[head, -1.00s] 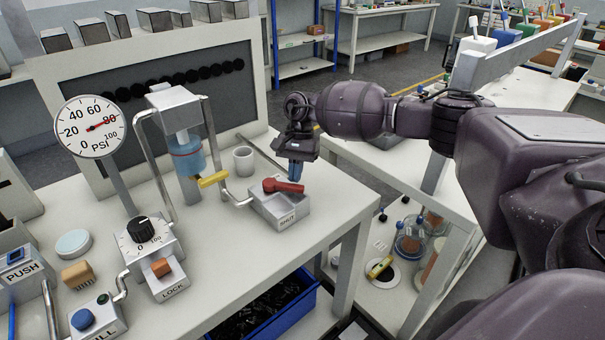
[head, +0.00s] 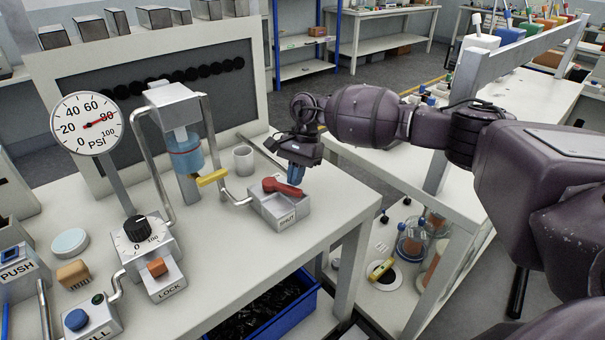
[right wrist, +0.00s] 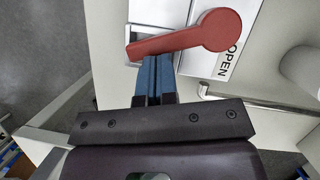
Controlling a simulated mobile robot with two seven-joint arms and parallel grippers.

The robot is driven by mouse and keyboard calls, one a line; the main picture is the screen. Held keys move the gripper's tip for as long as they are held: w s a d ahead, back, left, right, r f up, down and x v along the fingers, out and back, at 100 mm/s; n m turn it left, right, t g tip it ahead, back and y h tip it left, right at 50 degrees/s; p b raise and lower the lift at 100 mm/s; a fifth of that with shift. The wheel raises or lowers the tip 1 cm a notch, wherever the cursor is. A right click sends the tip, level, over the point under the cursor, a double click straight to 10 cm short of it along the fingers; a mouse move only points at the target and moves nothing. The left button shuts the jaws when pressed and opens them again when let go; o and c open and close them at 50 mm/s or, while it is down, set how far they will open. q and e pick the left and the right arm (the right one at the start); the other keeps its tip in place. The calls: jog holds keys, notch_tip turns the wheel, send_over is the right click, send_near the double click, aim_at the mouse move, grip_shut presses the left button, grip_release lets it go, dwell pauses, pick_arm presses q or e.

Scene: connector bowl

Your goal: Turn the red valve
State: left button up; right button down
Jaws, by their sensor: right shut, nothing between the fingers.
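My left gripper is out of view.
A yellow lever (head: 213,178) on a pipe and a white cup (head: 243,159) stand left of the box. A dial block (head: 140,236) and pressure gauge (head: 86,124) stand farther left. A blue bin (head: 270,312) is below the table.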

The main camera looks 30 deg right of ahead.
jog(key=shift+s+a+r+m, duration=0.15)
jog(key=shift+s+m, duration=0.15)
jog(key=shift+m, duration=0.1)
jog(key=shift+s+a+m+t+p, duration=0.1)
jog(key=shift+s+m+t+p, duration=0.05)
jog(key=shift+m+t+p, duration=0.2)
jog(key=shift+s+a+m, duration=0.2)
jog(key=shift+a+m, duration=0.05)
jog(key=shift+m, duration=0.2)
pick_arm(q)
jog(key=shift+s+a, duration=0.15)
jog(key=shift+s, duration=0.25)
pick_arm(e)
jog(key=shift+s+a+f, duration=0.1)
jog(key=shift+a+f, duration=0.05)
jog(key=shift+f, duration=0.05)
jog(key=shift+s+a, duration=0.1)
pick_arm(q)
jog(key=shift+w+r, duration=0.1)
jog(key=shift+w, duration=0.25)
